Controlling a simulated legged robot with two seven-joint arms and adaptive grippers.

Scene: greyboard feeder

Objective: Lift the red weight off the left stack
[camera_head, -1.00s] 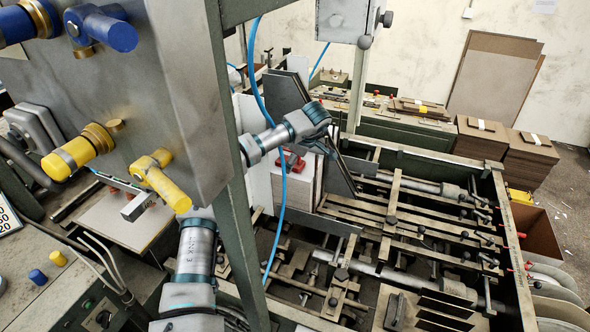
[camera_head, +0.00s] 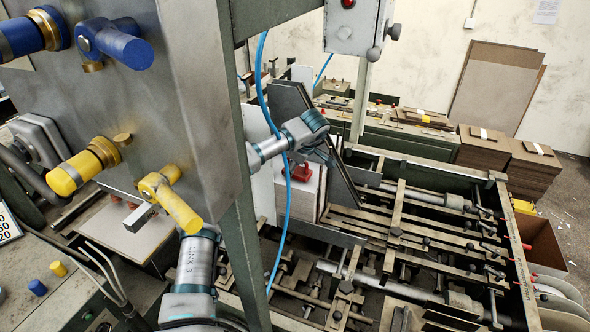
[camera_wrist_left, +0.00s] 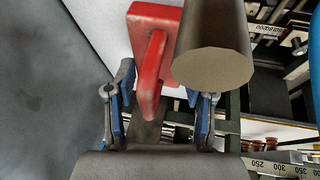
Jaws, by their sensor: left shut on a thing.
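The red weight (camera_head: 301,172) shows at the top of the left stack (camera_head: 306,202) of pale board in the head view. I cannot tell whether it touches the stack. In the left wrist view, the red weight (camera_wrist_left: 152,18) has a flat base and a raised handle running down between my fingers. My right gripper is not in view.
A brown-grey cylinder (camera_wrist_left: 214,55) stands close to the right of the weight in the wrist view. Dark slanted plates (camera_head: 345,180) rise right of the stack. A green post (camera_head: 240,230) and blue hose (camera_head: 287,210) cross in front. Feeder rails (camera_head: 400,240) lie to the right.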

